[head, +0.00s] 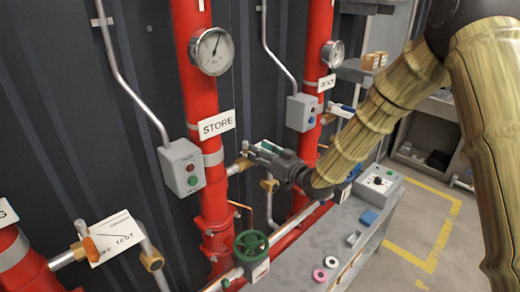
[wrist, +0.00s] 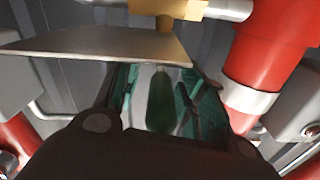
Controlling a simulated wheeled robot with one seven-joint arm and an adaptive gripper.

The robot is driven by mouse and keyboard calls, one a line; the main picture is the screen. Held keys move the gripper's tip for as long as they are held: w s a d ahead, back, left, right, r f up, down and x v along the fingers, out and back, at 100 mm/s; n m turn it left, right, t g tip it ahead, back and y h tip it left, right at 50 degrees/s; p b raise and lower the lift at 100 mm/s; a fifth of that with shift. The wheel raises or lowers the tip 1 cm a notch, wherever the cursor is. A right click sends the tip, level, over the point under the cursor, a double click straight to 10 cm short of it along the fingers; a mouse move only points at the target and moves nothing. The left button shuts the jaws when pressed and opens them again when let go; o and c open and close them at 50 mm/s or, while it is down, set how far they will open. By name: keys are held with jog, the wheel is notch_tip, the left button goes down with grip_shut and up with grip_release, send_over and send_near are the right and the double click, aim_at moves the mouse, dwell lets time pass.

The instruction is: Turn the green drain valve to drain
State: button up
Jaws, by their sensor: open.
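A dark green lever (wrist: 160,105) shows in the wrist view, below a brass fitting (wrist: 168,18) and partly behind a flat plate. My gripper (head: 263,151) is open beside the red STORE riser in the head view. In the wrist view, the teal pads of my gripper (wrist: 165,85) stand on either side of the lever. I cannot tell if either finger touches it. In the head view the lever is largely hidden by my gripper. A separate green handwheel (head: 251,245) sits lower, on the pipe near the floor end of the riser.
The flat plate (wrist: 95,45) lies across the fingertips' view. The red STORE riser (head: 203,115) stands close by, with a grey button box (head: 182,168) on its left. A grey bench (head: 316,245) with small items is at right. An orange-handled test valve (head: 90,247) is at left.

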jog(key=shift+w+a, duration=0.15)
grip_shut()
